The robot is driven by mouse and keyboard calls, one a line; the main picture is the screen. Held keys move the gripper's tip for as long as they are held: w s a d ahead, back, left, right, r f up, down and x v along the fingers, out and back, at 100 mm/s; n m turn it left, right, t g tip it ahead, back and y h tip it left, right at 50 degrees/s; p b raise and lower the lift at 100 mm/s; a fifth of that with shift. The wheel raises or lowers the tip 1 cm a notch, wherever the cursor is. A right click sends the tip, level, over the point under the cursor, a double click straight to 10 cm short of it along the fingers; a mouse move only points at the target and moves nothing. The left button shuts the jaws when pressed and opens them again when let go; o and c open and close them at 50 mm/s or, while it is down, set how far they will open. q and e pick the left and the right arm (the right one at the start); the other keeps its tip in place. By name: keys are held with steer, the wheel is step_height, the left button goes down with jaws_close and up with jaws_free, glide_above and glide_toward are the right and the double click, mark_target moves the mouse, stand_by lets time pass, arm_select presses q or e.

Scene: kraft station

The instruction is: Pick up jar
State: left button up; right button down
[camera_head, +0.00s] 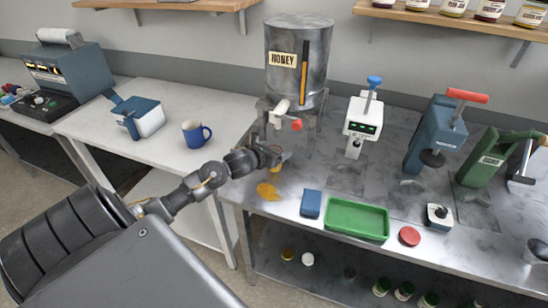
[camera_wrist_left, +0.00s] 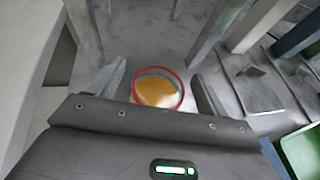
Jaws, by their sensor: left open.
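The jar (camera_wrist_left: 157,90) shows in the left wrist view as a round open mouth with a red rim and orange-yellow honey inside. It stands on the metal counter below the honey dispenser (camera_head: 315,70). My left gripper (camera_head: 277,158) is at the front of the dispenser, and it also shows in the left wrist view (camera_wrist_left: 161,92). Its two fingers are open, one on each side of the jar, with gaps visible. In the head view the gripper largely hides the jar. My right gripper is not in view.
An orange spill (camera_head: 268,190) lies on the counter near the gripper. A blue block (camera_head: 311,204), a green tray (camera_head: 357,221) and a red lid (camera_head: 409,236) are to the right. The dispenser's legs stand close behind the gripper.

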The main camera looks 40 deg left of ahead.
arm_select(q)
steer(key=shift+c, duration=0.3)
steer(key=c, duration=1.2)
steer(key=shift+c, duration=0.2)
steer(key=shift+r, duration=0.4)
jaws_close()
steer(key=shift+r+b, duration=0.35)
steer(key=shift+b, duration=0.15)
steer(key=s+a+r+b, duration=0.2)
steer(key=s+a+r, duration=0.5)
steer(key=s+r, duration=0.4)
steer(key=shift+s+r, duration=0.3)
steer(key=shift+s, duration=0.25)
